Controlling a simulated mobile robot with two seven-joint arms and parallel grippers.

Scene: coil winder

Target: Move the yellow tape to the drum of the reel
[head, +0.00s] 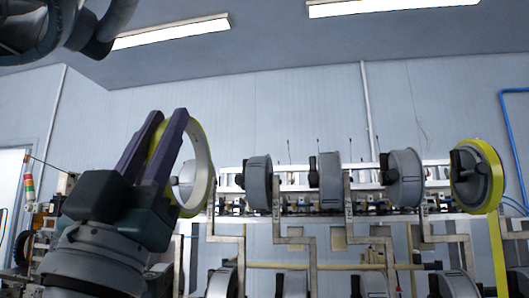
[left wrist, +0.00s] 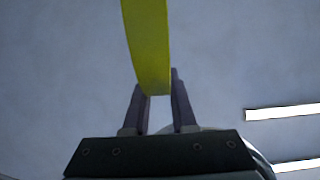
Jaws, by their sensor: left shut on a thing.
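The yellow tape (head: 191,209) is a ring with a pale inner face, held upright in the air on the left of the head view. My left gripper (head: 167,114) is shut on its near side. In the left wrist view the yellow band (left wrist: 148,45) rises from between the two fingers (left wrist: 160,88). The reel stand carries a row of grey drums (head: 260,183), (head: 330,183), (head: 403,178) to the right of the tape. A grey drum shows partly through and behind the ring. The rightmost drum (head: 470,178) has yellow tape around it. My right gripper is not in view.
A white rail (head: 300,212) with grey brackets (head: 347,210) runs behind and below the drums. A lower row of drums (head: 295,284) shows at the bottom edge. A signal light (head: 29,186) stands at the left. Air above the drums is clear.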

